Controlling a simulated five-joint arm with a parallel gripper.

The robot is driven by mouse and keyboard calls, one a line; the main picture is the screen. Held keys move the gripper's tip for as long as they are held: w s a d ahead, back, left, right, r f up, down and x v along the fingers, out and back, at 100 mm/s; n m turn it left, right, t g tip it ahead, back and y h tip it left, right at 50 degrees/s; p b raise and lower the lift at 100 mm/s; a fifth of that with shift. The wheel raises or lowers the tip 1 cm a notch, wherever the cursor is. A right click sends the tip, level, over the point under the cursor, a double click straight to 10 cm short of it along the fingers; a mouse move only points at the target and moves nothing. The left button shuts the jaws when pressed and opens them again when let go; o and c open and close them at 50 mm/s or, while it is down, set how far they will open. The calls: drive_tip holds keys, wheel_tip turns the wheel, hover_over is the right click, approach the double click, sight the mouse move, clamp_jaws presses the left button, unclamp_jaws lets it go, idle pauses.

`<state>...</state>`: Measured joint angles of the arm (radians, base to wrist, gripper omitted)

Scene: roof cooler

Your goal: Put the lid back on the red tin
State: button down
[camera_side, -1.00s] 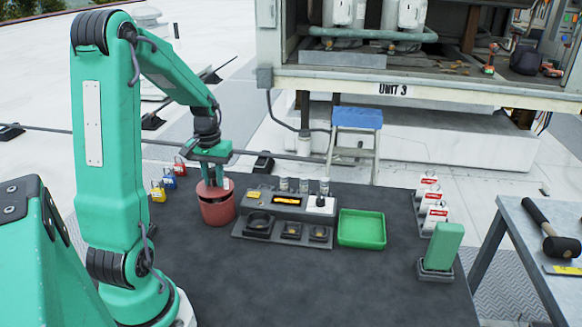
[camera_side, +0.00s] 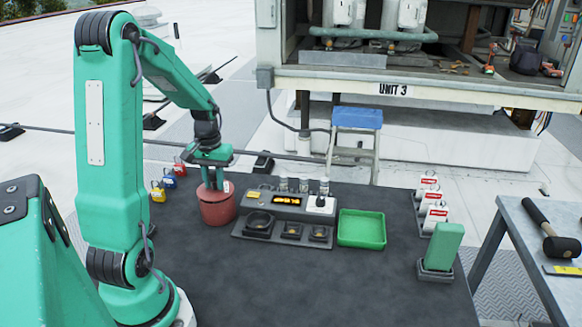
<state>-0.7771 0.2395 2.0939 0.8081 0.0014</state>
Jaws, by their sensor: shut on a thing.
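The red tin (camera_side: 218,213) stands upright at the left of the dark work table. A reddish lid (camera_side: 213,191) is at the tin's top, under my gripper (camera_side: 214,180). My gripper points down and is shut on the lid. The lid looks to be at or touching the tin's rim, but I cannot tell whether it is fully seated. The fingertips partly hide the lid's middle.
A green tray (camera_side: 361,229) and a green block in a holder (camera_side: 441,247) are farther right. Colored padlocks (camera_side: 158,191) lie behind left. The front table is clear.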

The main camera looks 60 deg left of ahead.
drive_tip(key=shift+f, duration=0.5)
drive_tip(key=c, duration=1.1)
unclamp_jaws()
drive_tip(key=shift+r, duration=0.1)
